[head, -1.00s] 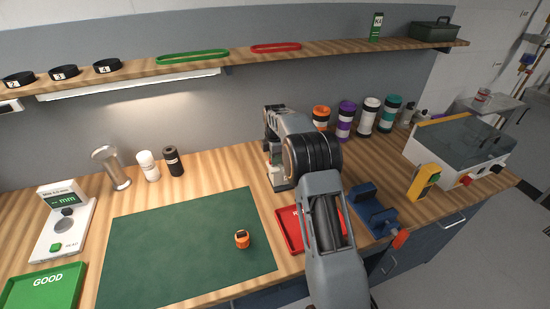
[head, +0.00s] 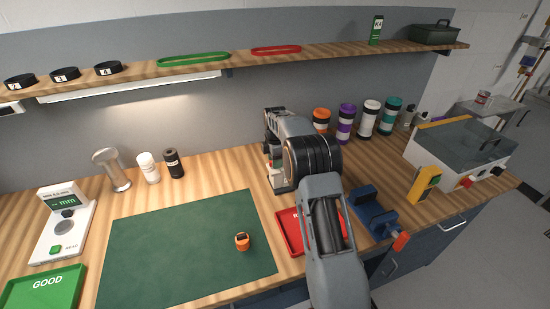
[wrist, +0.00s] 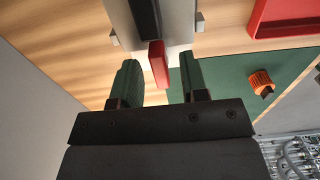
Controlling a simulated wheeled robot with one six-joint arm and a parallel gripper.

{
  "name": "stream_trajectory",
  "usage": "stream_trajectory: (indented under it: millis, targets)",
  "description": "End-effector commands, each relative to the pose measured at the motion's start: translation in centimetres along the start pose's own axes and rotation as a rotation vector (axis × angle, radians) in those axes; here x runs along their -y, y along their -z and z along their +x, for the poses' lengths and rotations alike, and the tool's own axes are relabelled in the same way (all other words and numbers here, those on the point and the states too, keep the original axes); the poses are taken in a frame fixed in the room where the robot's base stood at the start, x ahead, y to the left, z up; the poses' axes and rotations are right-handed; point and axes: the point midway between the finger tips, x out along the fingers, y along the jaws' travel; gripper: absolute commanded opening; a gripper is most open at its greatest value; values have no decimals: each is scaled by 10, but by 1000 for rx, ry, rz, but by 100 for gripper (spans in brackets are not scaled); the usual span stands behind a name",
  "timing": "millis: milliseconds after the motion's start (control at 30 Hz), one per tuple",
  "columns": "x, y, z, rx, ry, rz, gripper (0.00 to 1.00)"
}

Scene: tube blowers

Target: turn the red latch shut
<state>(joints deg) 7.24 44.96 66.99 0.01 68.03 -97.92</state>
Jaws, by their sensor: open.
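The red latch (wrist: 158,64) shows in the wrist view as a short red bar at the lower edge of a pale grey device (wrist: 178,22) with dark strips. My gripper (wrist: 159,70) is open, with one dark green finger on each side of the latch. The latch's end lies between the fingertips, nearer the right one, with a gap on the left. I cannot tell whether the right finger touches it. In the head view the device (head: 279,180) is mostly hidden behind my arm, and the latch cannot be made out clearly.
A red tray (head: 290,237) lies in front of the device, partly behind my arm. A blue vise-like fixture (head: 372,212) stands to its right. An orange-capped piece (head: 242,242) sits on the green mat (head: 180,240). Several jars (head: 345,120) stand behind on the right.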

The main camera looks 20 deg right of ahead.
Motion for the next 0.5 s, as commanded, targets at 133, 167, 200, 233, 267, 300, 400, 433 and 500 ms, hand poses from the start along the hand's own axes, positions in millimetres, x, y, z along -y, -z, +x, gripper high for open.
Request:
stream_trajectory:
  millis: [133, 167, 200, 233, 267, 300, 400, 433, 500]
  targets:
    - [0, 0, -9, 0, -2, 0, 40]
    - [-1, 0, -13, 1, -3, 0, 40]
    - [-1, 0, -19, 1, -4, 0, 40]
    - [-1, 0, -24, 1, -5, 0, 40]
    - [-1, 0, -29, 1, -5, 0, 40]
    - [-1, 0, -38, 1, -5, 0, 40]
    - [-1, 0, -59, 1, -6, 0, 40]
    - [-1, 0, -66, 1, -5, 0, 40]
    - [-1, 0, -80, 1, -4, 0, 40]
